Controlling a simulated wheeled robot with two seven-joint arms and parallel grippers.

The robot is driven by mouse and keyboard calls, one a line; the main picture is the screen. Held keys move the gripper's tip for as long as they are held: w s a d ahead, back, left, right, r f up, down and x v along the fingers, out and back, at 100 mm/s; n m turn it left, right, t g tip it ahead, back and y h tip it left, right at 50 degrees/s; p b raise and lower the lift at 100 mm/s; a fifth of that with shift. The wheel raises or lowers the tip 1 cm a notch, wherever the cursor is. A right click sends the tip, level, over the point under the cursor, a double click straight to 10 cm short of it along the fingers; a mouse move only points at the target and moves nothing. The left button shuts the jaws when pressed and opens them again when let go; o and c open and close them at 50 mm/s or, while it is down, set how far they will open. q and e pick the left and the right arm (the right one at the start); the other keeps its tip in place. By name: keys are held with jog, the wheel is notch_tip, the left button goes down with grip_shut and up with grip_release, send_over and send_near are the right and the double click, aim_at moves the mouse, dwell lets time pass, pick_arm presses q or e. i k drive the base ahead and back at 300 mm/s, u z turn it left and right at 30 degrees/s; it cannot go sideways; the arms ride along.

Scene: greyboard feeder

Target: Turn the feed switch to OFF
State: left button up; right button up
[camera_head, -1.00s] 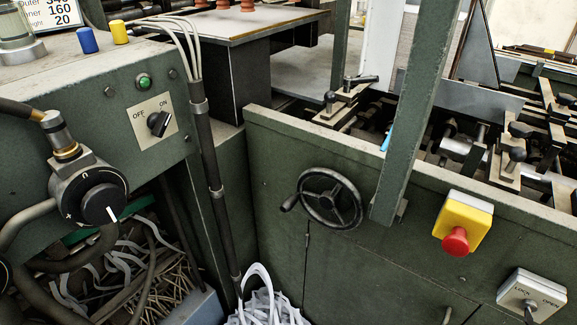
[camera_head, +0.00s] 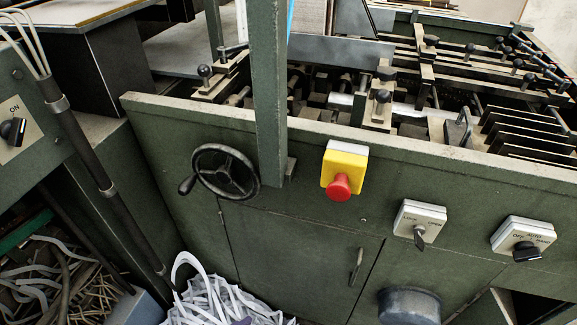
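Two rotary switches show, and neither reads "feed", so I cannot tell which is the feed switch. A black knob (camera_head: 12,131) sits on a light plate at the left edge; its ON label shows and the plate's left part is cut off. Another black knob (camera_head: 526,252) sits on a white box (camera_head: 508,231) at the right, with small labels reading OFF, AUTO and HAND. Its exact setting is too small to tell. Neither of my grippers is in view.
A green machine front (camera_head: 300,240) carries a handwheel (camera_head: 225,172), a yellow box with a red button (camera_head: 340,187) and a LOCK/OPEN key switch (camera_head: 419,224). A slanted dark conduit (camera_head: 95,170) stands at left. A bag of paper strips (camera_head: 225,300) lies below.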

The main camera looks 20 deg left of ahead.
aim_at(525, 250)
jog(key=z, duration=0.3)
jog(key=k, duration=1.55)
jog(key=u, duration=0.8)
